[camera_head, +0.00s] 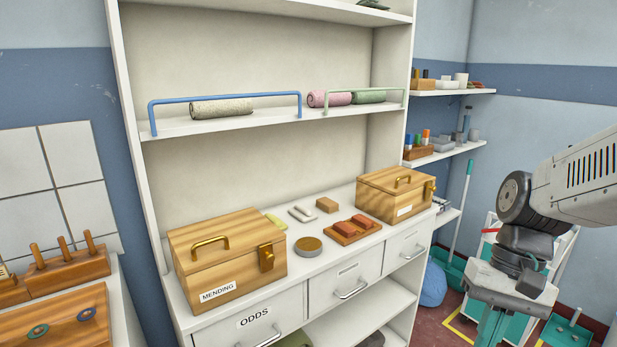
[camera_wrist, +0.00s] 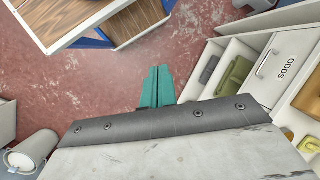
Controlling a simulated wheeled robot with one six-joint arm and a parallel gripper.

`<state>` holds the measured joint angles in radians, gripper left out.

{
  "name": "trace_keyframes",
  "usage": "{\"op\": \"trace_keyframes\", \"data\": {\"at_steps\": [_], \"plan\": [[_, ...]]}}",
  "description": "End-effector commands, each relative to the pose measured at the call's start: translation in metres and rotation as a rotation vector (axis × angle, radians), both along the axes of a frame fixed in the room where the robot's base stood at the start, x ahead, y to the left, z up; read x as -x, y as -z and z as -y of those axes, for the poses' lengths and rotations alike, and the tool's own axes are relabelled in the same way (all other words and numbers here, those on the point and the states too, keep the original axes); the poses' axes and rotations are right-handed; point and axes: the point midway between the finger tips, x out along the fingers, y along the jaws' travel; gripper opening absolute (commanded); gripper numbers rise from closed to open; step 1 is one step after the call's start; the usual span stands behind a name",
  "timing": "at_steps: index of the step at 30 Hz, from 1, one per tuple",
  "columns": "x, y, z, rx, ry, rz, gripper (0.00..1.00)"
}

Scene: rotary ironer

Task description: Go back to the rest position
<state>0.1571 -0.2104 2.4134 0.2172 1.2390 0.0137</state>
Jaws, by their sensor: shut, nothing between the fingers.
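My gripper (camera_wrist: 157,87) shows in the wrist view as two teal fingers pressed together, with nothing between them. It is above the reddish floor (camera_wrist: 110,85), clear of any object. In the head view my arm comes in from the right edge, and its wrist hangs to the right of the shelf unit (camera_head: 388,330), apart from it. The fingertips are not clear in that view.
The unit's counter bears a MENDING box (camera_head: 228,262), a second wooden box (camera_head: 396,195), a round tin (camera_head: 308,247) and a small tray (camera_head: 353,232). Drawers (camera_head: 345,284) below look closed. A teal broom (camera_head: 463,205) and a blue bag (camera_head: 432,284) are near my arm.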

Motion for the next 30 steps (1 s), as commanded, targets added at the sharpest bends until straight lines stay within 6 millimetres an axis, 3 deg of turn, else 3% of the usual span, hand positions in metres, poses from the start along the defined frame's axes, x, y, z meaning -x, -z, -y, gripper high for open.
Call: {"op": "trace_keyframes", "data": {"at_steps": [6,12,18,30], "plan": [[0.050,-0.028,0.010,0.167,-0.165,0.167,0.00],[0.076,-0.047,0.007,0.231,-0.231,0.310,0.00],[0.083,-0.062,0.003,0.237,-0.250,0.395,0.00],[0.083,-0.063,0.002,0.237,-0.253,0.400,0.00]]}}
